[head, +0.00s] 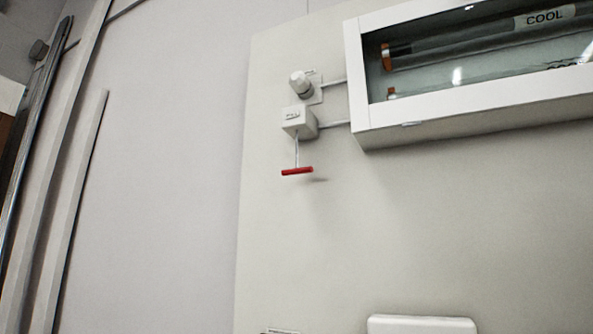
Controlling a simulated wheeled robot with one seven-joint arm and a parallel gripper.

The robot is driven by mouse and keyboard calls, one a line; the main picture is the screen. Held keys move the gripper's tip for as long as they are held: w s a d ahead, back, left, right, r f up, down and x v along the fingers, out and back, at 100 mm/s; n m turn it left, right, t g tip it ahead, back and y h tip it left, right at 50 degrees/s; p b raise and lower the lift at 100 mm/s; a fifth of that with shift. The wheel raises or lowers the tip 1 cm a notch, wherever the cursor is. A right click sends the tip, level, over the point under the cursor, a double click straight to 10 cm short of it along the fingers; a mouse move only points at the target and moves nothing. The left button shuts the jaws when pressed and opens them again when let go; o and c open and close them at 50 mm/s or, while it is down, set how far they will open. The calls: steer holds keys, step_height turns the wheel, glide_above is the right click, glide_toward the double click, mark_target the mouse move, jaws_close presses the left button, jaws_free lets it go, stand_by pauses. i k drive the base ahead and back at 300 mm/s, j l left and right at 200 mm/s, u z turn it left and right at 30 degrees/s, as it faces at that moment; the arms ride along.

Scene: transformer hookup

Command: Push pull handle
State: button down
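The pull handle is a short red bar (297,171) hanging level in the head view, left of the middle. A thin rod joins it to a small white box (297,121) marked with faint raised letters on the wall panel. The rod is out below the box, and a shadow of the bar falls on the panel to its right. My gripper is not in view, and nothing touches the handle.
Two thin pipes lead right to a white-framed glass case (430,122) with tubes, one labelled COOL. A white block (421,324) shows at the bottom edge. Panel space below the handle is clear.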

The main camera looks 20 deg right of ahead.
mark_target(302, 169)
steer(key=i+j+u, duration=0.15)
steer(key=j+u, duration=0.25)
steer(key=i+j+u, duration=0.2)
steer(key=j+u, duration=0.15)
